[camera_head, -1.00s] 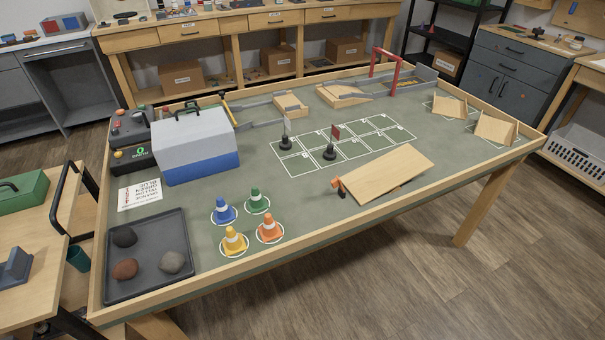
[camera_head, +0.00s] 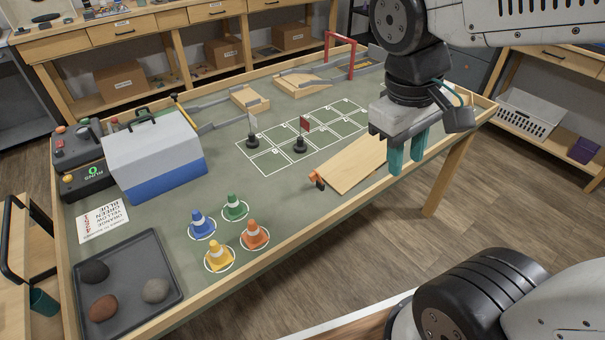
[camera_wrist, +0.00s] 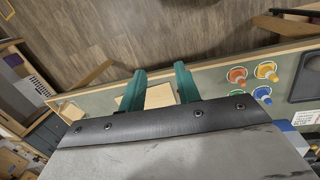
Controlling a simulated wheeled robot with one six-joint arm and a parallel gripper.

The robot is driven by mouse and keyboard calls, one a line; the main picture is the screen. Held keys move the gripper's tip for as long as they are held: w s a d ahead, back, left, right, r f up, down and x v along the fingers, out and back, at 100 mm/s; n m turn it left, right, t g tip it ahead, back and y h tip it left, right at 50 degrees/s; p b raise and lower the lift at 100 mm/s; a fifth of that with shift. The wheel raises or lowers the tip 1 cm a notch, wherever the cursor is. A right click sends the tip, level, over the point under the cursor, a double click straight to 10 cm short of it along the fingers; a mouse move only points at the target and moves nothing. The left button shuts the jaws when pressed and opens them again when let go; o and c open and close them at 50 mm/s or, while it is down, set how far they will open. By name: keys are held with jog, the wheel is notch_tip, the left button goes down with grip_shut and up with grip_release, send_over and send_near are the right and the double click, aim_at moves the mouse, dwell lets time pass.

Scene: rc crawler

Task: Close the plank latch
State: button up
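The wooden plank (camera_head: 350,163) lies tilted near the table's front edge in the head view. A small orange and black latch part (camera_head: 316,177) sits at its left end; whether it is open or shut is too small to tell. My gripper (camera_head: 407,163) hangs above the plank's right end, its teal fingers pointing down, and hides part of that end. In the wrist view the fingers (camera_wrist: 160,72) are apart with nothing gripped. Part of the pale plank (camera_wrist: 158,96) shows between and beside them. The latch is not clear in the wrist view.
Several cones (camera_head: 218,254), a dark tray of stones (camera_head: 130,262) and a blue-grey toolbox (camera_head: 155,150) stand on the left. Two flag posts (camera_head: 300,144) stand on the white grid behind the plank. A wooden rim (camera_head: 290,238) edges the table.

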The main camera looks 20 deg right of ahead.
jog(key=w+f+n+g+h, duration=0.1)
jog(key=w+f+n+h, duration=0.35)
jog(key=w, duration=0.35)
jog(key=n+t+h, duration=0.6)
jog(key=n, duration=0.9)
send_near(310, 175)
jog(key=d+f, duration=0.1)
jog(key=d, duration=0.2)
jog(key=shift+w+f, duration=0.25)
jog(key=shift+w, duration=0.25)
jog(key=x, duration=0.7)
jog(key=shift+d, duration=0.15)
grip_shut()
